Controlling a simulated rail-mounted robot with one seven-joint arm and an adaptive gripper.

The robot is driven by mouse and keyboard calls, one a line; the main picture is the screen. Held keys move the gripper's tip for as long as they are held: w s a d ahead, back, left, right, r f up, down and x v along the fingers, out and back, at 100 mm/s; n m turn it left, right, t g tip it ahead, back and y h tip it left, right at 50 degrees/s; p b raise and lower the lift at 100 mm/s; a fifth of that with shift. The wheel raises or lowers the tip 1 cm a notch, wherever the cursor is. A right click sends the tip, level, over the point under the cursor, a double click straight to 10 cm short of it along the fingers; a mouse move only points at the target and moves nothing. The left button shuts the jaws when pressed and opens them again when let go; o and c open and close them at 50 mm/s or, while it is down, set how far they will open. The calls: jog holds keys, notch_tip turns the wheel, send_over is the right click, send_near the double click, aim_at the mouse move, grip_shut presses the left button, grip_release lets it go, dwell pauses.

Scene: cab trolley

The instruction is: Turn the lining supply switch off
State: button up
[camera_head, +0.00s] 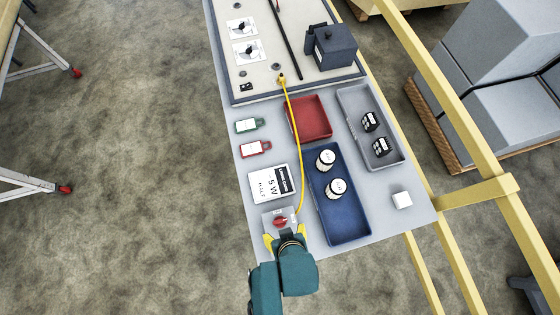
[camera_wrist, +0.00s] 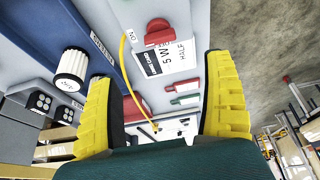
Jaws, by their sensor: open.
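The lining supply switch is a red rotary knob (camera_head: 280,221) on a small light grey box at the near end of the trolley top. It also shows in the wrist view as a red knob (camera_wrist: 158,33), with an "ON" label left of it. I cannot tell for sure which mark the knob points to. My gripper (camera_head: 284,237) is at the box's near side, its yellow fingers spread. In the wrist view the open gripper (camera_wrist: 160,72) has nothing between its fingertips, and the knob lies beyond them. I see no contact with the knob.
A yellow cable (camera_head: 299,165) runs from the panel (camera_head: 265,70) down beside the switch. A white card (camera_head: 269,186) lies just behind it. A blue tray (camera_head: 345,228) with two white-topped cylinders stands to the right, near a red tray (camera_head: 309,118) and a grey tray (camera_head: 354,105).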

aim_at(280, 221)
jog(key=b+x, duration=0.1)
jog(key=x, duration=1.1)
jog(key=shift+w+a+f+b, duration=0.1)
jog(key=shift+w+f+b, duration=0.15)
jog(key=shift+w+b, duration=0.05)
jog(key=shift+c, duration=0.3)
jog(key=c, duration=1.1)
